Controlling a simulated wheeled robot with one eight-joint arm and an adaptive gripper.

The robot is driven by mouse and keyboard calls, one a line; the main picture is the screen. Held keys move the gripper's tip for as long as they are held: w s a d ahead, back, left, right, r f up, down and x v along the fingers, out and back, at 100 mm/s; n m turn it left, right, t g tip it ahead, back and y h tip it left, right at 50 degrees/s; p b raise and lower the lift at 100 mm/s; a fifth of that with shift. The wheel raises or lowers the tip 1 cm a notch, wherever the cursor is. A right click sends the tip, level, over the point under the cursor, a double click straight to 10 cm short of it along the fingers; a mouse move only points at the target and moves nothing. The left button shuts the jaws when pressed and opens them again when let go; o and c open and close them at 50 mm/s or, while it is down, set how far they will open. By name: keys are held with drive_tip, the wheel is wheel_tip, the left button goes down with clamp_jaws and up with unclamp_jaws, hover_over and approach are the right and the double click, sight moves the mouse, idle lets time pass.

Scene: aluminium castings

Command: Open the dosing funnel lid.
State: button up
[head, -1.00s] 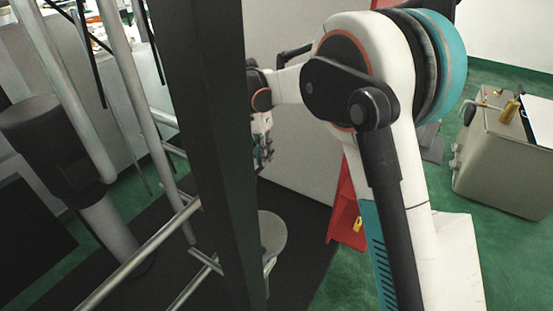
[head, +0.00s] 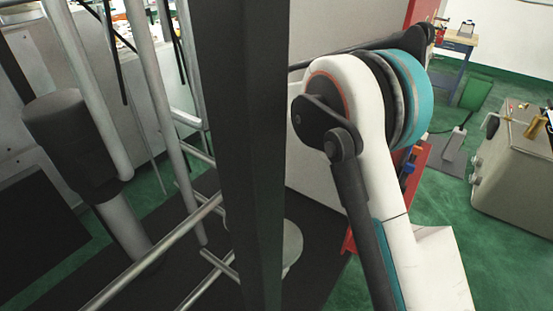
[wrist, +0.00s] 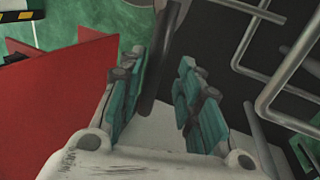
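I cannot make out the dosing funnel or its lid for certain in either view. A pale round disc (head: 292,246) shows low in the head view, partly hidden behind a dark upright post; I cannot tell what it is. In the wrist view my gripper (wrist: 161,62) has its two teal-padded fingers well apart, with nothing held between them. A dark bar passes behind the fingertips, apparently beyond them. In the head view my gripper is out of sight, while my white and teal arm fills the middle right.
The dark post (head: 238,150) blocks the middle of the head view. Metal rails (head: 150,255) cross at left, near a dark cylinder (head: 75,140). Red panels (wrist: 75,95) stand left of my gripper in the wrist view. A grey cabinet (head: 515,175) stands right; green floor lies before it.

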drive_tip(key=shift+s+a+r, duration=0.1)
drive_tip(key=shift+s+r, duration=0.15)
drive_tip(key=shift+r, duration=0.1)
drive_tip(key=shift+s+d+r, duration=0.15)
drive_tip(key=shift+d+r, duration=0.1)
drive_tip(key=shift+d, duration=0.05)
drive_tip(key=shift+w, duration=0.3)
drive_tip(key=v, duration=1.1)
drive_tip(key=shift+s+a+r, duration=0.2)
drive_tip(key=shift+a+r, duration=0.05)
drive_tip(key=shift+a, duration=0.15)
drive_tip(key=shift+c, duration=0.6)
